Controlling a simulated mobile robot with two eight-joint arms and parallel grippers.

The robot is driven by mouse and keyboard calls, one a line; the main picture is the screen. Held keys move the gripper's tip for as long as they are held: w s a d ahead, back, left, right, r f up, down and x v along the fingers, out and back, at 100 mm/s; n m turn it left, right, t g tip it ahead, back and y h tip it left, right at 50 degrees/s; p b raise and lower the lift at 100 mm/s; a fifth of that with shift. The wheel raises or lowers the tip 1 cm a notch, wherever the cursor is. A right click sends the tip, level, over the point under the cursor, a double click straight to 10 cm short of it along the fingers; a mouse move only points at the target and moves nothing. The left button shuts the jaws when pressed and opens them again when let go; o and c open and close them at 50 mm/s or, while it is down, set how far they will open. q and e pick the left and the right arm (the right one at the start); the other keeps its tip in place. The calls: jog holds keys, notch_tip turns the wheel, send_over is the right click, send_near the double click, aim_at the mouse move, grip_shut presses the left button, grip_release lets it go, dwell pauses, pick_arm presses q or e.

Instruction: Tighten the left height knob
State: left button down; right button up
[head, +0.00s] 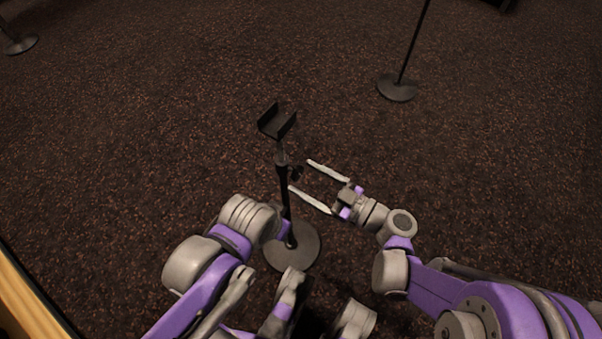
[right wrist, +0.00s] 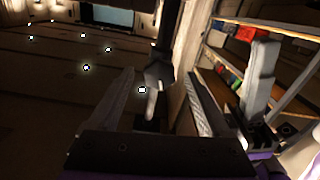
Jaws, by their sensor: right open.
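In the right wrist view, the knob (right wrist: 153,98) shows between the spread fingers, apart from both. Contact is not visible. My left arm bends in front of the stand's base; I cannot make out its gripper's fingers.
Another round-based stand (head: 397,87) stands at the back right, and a further base (head: 20,44) is at the far left. A wooden edge (head: 30,300) runs along the lower left. The carpet (head: 160,110) around the stand is clear.

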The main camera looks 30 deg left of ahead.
jog(key=shift+w+a, duration=0.1)
jog(key=shift+a, duration=1.1)
